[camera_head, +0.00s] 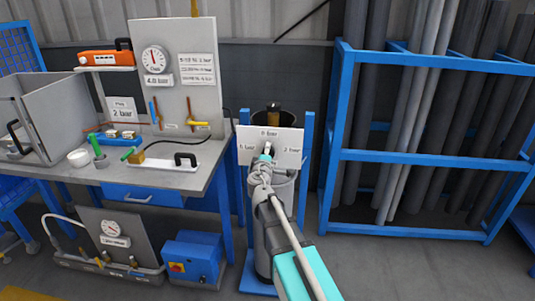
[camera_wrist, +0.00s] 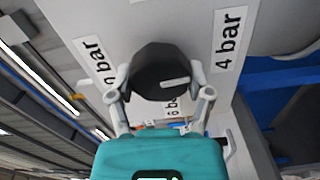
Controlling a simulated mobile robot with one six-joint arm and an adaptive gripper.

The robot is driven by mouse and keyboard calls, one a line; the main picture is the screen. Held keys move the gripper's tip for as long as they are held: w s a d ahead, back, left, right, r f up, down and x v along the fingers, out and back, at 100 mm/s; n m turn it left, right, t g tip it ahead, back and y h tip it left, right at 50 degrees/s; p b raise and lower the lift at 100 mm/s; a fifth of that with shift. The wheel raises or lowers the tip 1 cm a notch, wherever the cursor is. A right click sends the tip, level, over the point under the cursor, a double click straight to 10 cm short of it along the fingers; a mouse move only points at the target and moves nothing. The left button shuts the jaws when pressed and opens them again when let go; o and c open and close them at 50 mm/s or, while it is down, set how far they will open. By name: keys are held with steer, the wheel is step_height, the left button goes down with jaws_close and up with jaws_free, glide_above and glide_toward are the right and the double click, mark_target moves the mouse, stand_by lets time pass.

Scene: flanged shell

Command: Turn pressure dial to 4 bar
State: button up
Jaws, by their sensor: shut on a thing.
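The pressure dial (camera_wrist: 160,65) is a round black knob with a white pointer bar, on a pale grey panel (camera_head: 289,148). My gripper (camera_wrist: 160,84) has one finger on each side of the knob and is shut on it. The pointer bar points to the right in the wrist view, between the "4 bar" label (camera_wrist: 229,38) at upper right and a partly hidden label (camera_wrist: 171,108) below the knob. Another bar label (camera_wrist: 93,58) is at the left. In the head view my gripper (camera_head: 265,157) reaches the panel's middle and mostly covers the dial.
A blue rack (camera_head: 430,162) with long grey pipes stands at the right. Open floor lies in front of the rack.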

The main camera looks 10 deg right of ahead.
steer(key=shift+w+m, duration=0.15)
steer(key=shift+m, duration=0.45)
steer(key=o, duration=1.1)
steer(key=shift+o, duration=0.2)
steer(key=v, duration=1.2)
